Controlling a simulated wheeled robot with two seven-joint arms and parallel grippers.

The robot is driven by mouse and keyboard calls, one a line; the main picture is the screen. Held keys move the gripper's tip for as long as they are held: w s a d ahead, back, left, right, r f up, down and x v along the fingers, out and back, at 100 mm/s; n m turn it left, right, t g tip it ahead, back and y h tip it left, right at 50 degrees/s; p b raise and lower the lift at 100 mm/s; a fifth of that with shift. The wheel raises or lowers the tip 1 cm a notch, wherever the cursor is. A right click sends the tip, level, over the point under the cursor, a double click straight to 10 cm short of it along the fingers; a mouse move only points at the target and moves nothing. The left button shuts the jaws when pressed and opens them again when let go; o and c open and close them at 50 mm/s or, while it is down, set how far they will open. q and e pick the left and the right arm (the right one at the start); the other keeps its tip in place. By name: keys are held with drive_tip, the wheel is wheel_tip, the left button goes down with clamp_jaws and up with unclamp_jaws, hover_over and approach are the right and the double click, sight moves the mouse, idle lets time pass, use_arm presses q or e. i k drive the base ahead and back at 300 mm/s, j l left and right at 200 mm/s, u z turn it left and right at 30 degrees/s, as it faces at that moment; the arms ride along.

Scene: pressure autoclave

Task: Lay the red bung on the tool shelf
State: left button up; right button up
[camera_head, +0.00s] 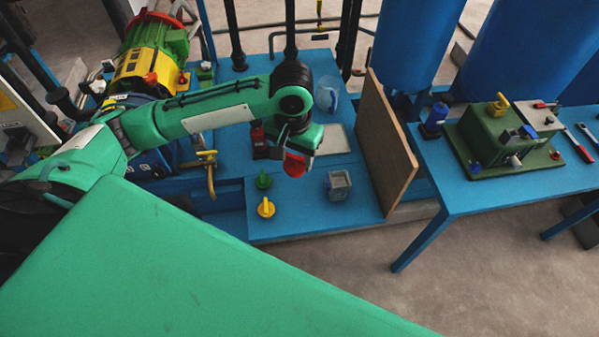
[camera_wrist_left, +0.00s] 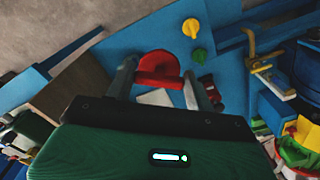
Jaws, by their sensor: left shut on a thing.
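My left gripper (camera_head: 296,161) hangs over the blue bench and is shut on the red bung (camera_head: 293,166). In the left wrist view the red bung (camera_wrist_left: 158,66) sits between the two fingers of the left gripper (camera_wrist_left: 157,84). The gripper partly hides the bung in the head view. A blue table (camera_head: 425,170) at the right carries tools such as a red-handled wrench (camera_head: 584,138); I cannot tell for sure that this is the tool shelf. My right gripper is not in view.
An upright brown board (camera_head: 385,145) stands between the bench (camera_head: 300,220) and the table. Green (camera_head: 263,180) and yellow (camera_head: 266,208) knobs, a grey square cup (camera_head: 339,185) and a clear jug (camera_head: 327,95) stand on the bench. A green box (camera_head: 500,135) fills much of the table.

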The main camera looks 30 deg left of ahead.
sight(311, 215)
drive_tip(key=z, duration=0.35)
drive_tip(key=j+z, duration=0.15)
drive_tip(key=z, duration=0.2)
drive_tip(key=k+z, duration=0.1)
drive_tip(key=z, duration=0.3)
drive_tip(key=k+j, duration=0.15)
drive_tip(key=j, duration=0.2)
drive_tip(key=k+j, duration=0.1)
drive_tip(key=j, duration=0.3)
drive_tip(key=k+j, duration=0.15)
drive_tip(key=j, duration=0.2)
drive_tip(key=k+j, duration=0.1)
drive_tip(key=j, duration=0.25)
drive_tip(key=z, duration=0.05)
